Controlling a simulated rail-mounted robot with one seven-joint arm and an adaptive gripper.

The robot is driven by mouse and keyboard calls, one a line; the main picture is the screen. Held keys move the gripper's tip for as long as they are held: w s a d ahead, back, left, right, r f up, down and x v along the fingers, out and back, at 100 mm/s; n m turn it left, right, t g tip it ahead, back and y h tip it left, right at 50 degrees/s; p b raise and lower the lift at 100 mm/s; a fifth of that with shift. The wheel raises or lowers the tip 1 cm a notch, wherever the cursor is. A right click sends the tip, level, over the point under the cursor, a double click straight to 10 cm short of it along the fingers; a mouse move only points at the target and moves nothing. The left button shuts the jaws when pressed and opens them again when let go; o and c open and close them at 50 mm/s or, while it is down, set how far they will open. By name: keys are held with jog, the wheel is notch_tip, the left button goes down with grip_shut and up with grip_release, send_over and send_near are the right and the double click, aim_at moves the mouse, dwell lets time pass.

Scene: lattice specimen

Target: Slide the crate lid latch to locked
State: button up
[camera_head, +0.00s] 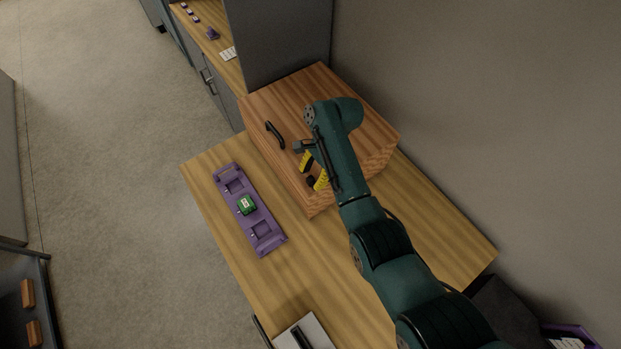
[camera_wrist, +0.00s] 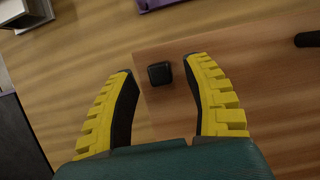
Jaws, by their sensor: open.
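The wooden crate (camera_head: 290,100) stands on the table with its lid on. A black curved handle (camera_head: 274,136) sits on the crate; its end shows at the right edge of the wrist view (camera_wrist: 308,40). A small black square knob (camera_wrist: 159,73), which looks like the latch, sits near the crate's corner. My gripper (camera_head: 311,172) is over that corner with its yellow fingers apart. In the wrist view the knob shows between the fingertips (camera_wrist: 160,65), with gaps on both sides; I cannot tell the height difference. No latch markings are readable.
A grey-white item (camera_head: 305,333) is at the table's near edge. A grey panel (camera_head: 278,40) and wall stand behind the crate.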

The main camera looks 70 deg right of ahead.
jog(key=shift+x, duration=0.85)
